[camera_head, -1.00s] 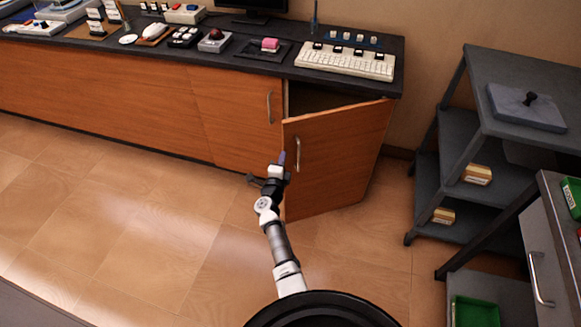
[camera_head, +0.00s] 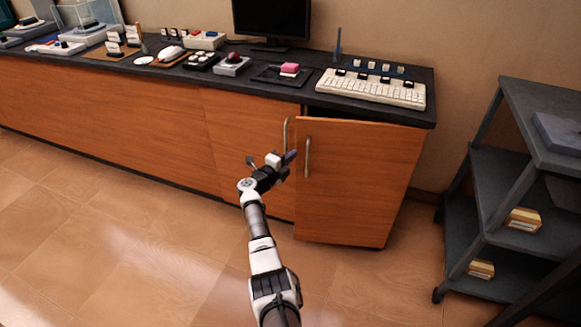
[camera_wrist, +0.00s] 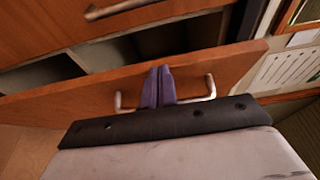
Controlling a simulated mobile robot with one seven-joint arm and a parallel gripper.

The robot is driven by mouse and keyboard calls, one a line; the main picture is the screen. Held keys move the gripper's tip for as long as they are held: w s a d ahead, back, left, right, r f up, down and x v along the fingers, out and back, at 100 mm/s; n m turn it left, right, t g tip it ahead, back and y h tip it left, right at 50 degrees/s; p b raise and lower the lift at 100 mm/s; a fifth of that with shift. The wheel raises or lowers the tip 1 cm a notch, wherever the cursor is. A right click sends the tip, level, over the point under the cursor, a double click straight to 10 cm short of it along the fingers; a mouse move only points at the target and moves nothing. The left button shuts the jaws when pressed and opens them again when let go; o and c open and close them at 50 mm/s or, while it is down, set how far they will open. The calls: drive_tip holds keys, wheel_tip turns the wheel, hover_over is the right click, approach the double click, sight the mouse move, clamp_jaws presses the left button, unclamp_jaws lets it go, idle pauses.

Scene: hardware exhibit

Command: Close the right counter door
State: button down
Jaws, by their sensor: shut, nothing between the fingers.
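The right counter door (camera_head: 360,190) is a wood-coloured panel with a metal bar handle (camera_head: 308,158). It stands slightly ajar, with a dark gap along its top edge. In the wrist view the door (camera_wrist: 60,107) crosses the picture, and the open cabinet interior shows behind it. My gripper (camera_head: 292,156) is shut and empty, just left of the handle in the head view. In the wrist view its purple fingertips (camera_wrist: 158,72) overlap the door's face, between the ends of the handle (camera_wrist: 210,88). I cannot tell whether they touch the door.
The left counter door (camera_head: 245,125) is shut, with its handle (camera_head: 286,132) near my gripper. The dark countertop (camera_head: 325,108) carries a keyboard (camera_head: 372,88), a monitor (camera_head: 272,20) and small devices. A grey shelf unit (camera_head: 490,190) stands to the right. The floor before the counter is clear.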

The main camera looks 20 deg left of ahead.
drive_tip(key=shift+w+a+b, duration=0.25)
drive_tip(key=shift+w+b, duration=0.6)
drive_tip(key=shift+b, duration=0.45)
drive_tip(key=shift+w+a+b, duration=0.2)
drive_tip(key=shift+w+b, duration=0.7)
drive_tip(key=shift+b, duration=0.35)
drive_tip(key=shift+w+a+b, duration=0.25)
drive_tip(key=shift+w+b, duration=0.6)
drive_tip(key=shift+b, duration=0.45)
drive_tip(key=shift+s, duration=0.1)
